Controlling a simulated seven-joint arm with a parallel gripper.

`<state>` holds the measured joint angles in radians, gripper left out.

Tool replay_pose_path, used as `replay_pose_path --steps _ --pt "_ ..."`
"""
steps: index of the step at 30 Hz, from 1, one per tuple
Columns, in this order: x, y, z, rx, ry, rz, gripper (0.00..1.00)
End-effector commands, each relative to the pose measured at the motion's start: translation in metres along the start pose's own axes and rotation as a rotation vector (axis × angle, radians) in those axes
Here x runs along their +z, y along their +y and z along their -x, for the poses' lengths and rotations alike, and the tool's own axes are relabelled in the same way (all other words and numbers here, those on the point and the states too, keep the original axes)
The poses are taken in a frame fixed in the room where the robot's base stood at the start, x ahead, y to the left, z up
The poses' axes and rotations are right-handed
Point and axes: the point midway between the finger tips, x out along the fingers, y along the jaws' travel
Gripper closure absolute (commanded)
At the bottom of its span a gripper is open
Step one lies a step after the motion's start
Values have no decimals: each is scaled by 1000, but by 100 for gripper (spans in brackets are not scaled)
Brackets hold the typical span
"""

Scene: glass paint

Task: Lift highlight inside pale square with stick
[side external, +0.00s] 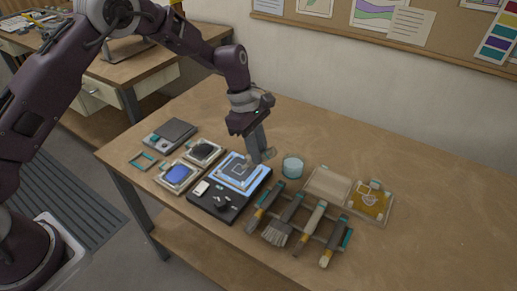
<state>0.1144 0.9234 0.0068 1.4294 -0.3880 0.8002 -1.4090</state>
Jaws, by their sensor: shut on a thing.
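A lit pale-blue panel with a glass pane (227,178) lies on top of a black light box (235,206). A pale square with a dark outline (239,168) shows in the middle of the pane. My gripper (262,150) points down over the pane's right back edge. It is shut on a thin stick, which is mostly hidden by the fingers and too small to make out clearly. I cannot tell whether its tip touches the glass. The highlight inside the square is too small to see.
A rack (294,218) of several brushes and tools stands in front right. A clear cup (292,167) stands right of my gripper. Trays with blue (176,174) and black (203,151) contents lie left. A pale tray (327,184) and yellow piece (370,200) lie right. The table's far right is clear.

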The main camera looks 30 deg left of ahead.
Motion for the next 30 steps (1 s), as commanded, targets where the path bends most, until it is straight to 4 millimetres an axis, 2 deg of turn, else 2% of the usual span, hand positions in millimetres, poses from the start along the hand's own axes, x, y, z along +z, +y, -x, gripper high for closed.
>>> replay_pose_path --steps 8,20,30 --pt "-2 0 0 0 0 1 100" --pt "-22 0 5 0 0 1 100" --pt "-6 -5 2 0 0 -1 100"
